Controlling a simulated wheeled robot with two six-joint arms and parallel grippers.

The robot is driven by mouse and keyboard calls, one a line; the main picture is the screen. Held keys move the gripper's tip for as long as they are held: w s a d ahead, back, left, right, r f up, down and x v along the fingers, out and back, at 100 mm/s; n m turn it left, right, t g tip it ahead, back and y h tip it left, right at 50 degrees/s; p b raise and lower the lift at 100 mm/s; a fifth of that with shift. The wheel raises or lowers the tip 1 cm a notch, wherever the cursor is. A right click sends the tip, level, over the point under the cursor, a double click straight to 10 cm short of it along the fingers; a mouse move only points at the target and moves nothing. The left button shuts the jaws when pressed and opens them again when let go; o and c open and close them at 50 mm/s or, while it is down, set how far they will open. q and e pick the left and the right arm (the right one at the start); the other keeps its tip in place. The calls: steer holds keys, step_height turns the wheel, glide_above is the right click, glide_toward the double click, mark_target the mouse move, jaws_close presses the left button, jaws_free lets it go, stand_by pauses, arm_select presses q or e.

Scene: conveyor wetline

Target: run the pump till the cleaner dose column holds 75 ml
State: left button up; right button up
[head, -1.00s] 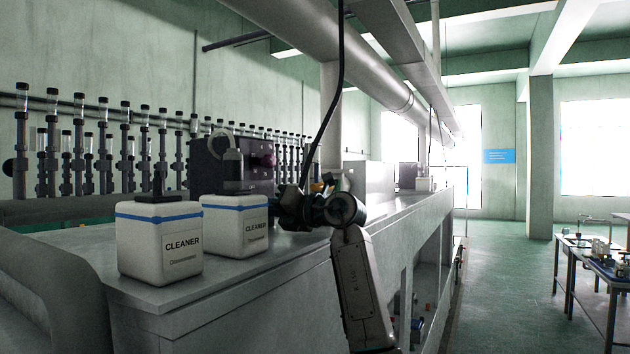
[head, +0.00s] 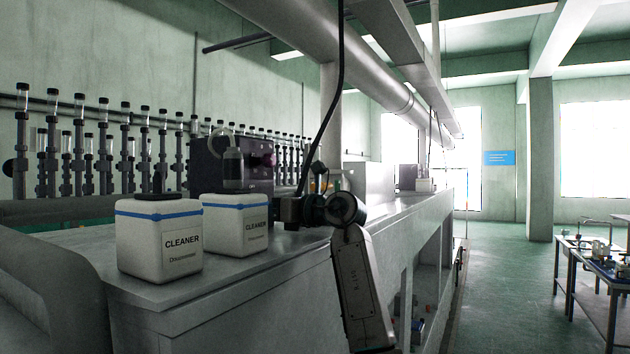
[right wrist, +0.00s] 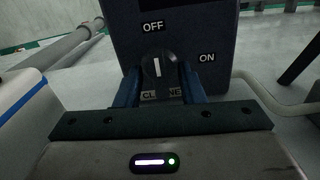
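My right gripper (right wrist: 160,88) has its two blue fingers on either side of a dark rotary knob (right wrist: 158,70). I cannot tell whether they touch it. The knob sits on a dark blue control box (right wrist: 182,38) marked OFF and ON, and its white pointer line stands upright, towards OFF. A label below the knob, partly hidden, appears to read CLEANER. In the head view my right gripper (head: 290,210) is beside a white CLEANER canister (head: 236,226). A second CLEANER canister (head: 160,240) stands to its left. I cannot make out the dose column or its level. My left gripper is out of view.
The grey counter (head: 215,275) runs away along the wall. A dark box (head: 262,150) stands behind the canisters, with rows of capped tubes (head: 80,140) further back.

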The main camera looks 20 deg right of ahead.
steer(key=b+v, duration=0.2)
steer(key=v, duration=0.3)
steer(key=shift+f, duration=0.1)
steer(key=shift+v, duration=1)
